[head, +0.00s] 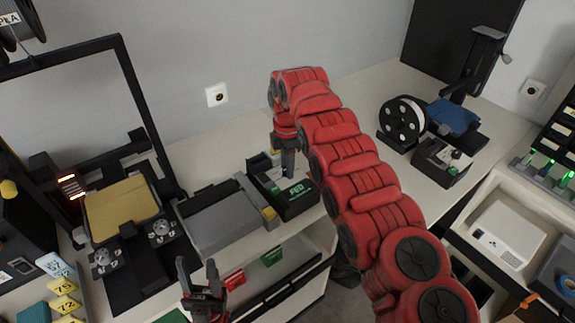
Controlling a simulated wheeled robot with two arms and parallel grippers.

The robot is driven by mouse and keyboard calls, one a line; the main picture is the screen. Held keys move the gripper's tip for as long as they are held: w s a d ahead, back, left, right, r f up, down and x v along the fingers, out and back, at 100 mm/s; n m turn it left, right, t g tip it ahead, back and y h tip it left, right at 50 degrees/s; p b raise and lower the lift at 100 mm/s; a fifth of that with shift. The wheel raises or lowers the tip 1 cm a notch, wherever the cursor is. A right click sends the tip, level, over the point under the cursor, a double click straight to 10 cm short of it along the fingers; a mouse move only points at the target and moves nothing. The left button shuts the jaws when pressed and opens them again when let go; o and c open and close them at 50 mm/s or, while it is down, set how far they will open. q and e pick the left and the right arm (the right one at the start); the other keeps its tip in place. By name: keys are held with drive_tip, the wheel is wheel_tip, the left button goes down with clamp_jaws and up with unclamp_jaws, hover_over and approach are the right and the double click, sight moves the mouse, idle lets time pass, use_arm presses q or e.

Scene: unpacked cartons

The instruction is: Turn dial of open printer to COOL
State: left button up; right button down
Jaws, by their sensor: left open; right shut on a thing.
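The open-frame printer with a gold bed (122,209) stands at the left under a black frame. Two round dials sit at its front, a left dial (103,259) and a right dial (161,231); their settings are too small to read. My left gripper (203,278) is open and empty, below and right of the dials and apart from them. My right gripper (287,165) points down over the black box with a green FED label (290,194). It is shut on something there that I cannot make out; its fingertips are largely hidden.
A grey flat unit (217,219) stands between the printer and the black box. At the right are a filament spool (403,123), a printer with a blue bed (454,117) and another black box (441,165). Numbered tags (63,287) lie at lower left. My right arm crosses the middle.

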drive_tip(key=shift+w+r, duration=0.1)
drive_tip(key=c, duration=0.5)
unclamp_jaws()
drive_tip(key=shift+c, duration=0.2)
wheel_tip(320, 180, up, 4)
drive_tip(key=shift+a+f, duration=0.15)
wheel_tip(320, 180, up, 14)
drive_tip(key=p, duration=1.3)
drive_tip(key=shift+f+p, duration=0.2)
drive_tip(key=shift+p, duration=0.1)
